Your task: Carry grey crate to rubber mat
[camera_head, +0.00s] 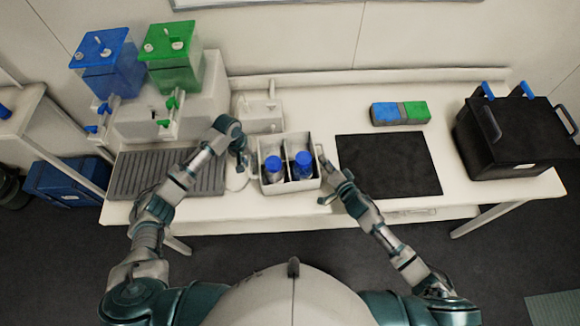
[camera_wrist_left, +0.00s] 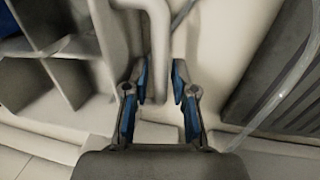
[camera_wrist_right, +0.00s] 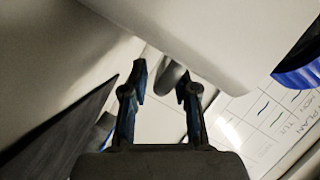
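The grey crate (camera_head: 263,188) stands on the bench, left of the black rubber mat (camera_head: 390,165). Two blue-capped bottles (camera_head: 304,178) stand in its front compartments. My left gripper (camera_head: 243,168) is at the crate's left side; in the left wrist view its fingers (camera_wrist_left: 161,82) are open, with the pale side handle (camera_wrist_left: 158,30) reaching between them. My right gripper (camera_head: 328,182) is at the crate's right side; in the right wrist view its fingers (camera_wrist_right: 161,85) are apart around a grey handle end (camera_wrist_right: 173,78). Contact with either handle cannot be told.
A grey ribbed tray (camera_head: 165,173) lies to the left, below the blue (camera_head: 108,65) and green (camera_head: 175,60) tanks. A blue-green block (camera_head: 400,113) lies behind the mat. A black box (camera_head: 500,135) stands at the right. The mat is bare.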

